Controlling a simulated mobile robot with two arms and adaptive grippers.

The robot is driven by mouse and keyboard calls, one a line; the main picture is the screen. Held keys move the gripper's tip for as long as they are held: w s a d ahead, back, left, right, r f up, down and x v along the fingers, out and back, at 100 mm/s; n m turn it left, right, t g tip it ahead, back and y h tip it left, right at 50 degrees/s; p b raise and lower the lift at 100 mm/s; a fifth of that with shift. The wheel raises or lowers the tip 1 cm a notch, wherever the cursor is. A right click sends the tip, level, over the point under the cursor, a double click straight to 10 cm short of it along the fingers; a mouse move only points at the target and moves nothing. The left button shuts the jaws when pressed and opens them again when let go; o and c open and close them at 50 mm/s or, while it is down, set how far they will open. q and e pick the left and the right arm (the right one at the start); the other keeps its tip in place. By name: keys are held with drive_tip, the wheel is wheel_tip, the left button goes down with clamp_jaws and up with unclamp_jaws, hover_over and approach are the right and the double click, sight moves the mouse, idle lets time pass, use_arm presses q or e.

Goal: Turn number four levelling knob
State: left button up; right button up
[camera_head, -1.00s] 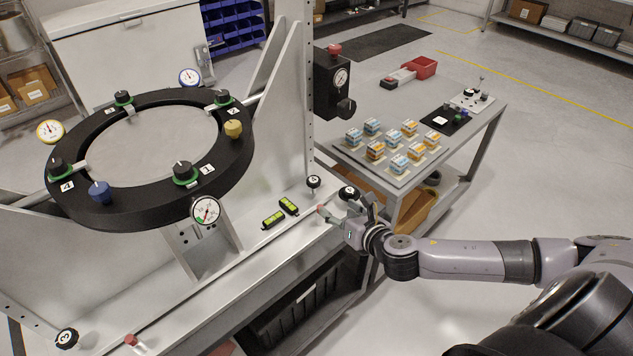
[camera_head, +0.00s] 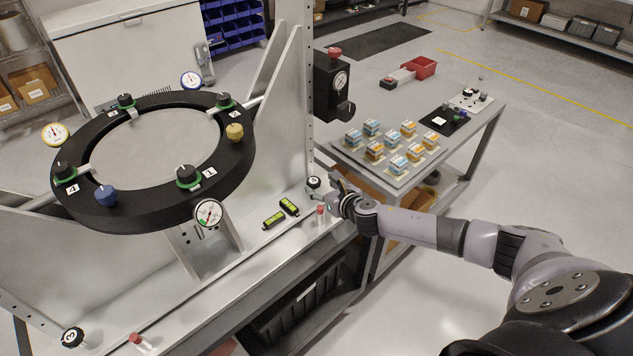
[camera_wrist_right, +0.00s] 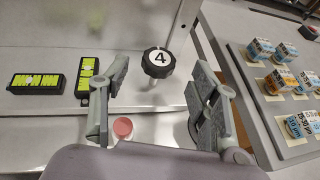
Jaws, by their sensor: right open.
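The number four levelling knob (camera_wrist_right: 158,62) is black with a white top marked 4. In the right wrist view it stands ahead of my right gripper (camera_wrist_right: 160,95), between the lines of its two open fingers, with no finger touching it. In the head view what appears to be the same knob (camera_head: 313,183) stands on the bench by the upright plate, just left of my right gripper (camera_head: 333,188). My right gripper is open and empty. My left gripper is not in view.
Two green levels (camera_head: 281,212) lie left of the knob. A red-capped post (camera_head: 320,211) stands close by. The black ring mirror fixture (camera_head: 150,215) is at the left. A cart (camera_head: 350,160) with small boxes is behind my right arm. Another knob (camera_head: 72,337) is at the front left.

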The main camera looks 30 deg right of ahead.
sight(314, 181)
drive_tip(key=shift+x, duration=2)
drive_tip(key=c, duration=1.1)
drive_tip(key=shift+c, duration=0.2)
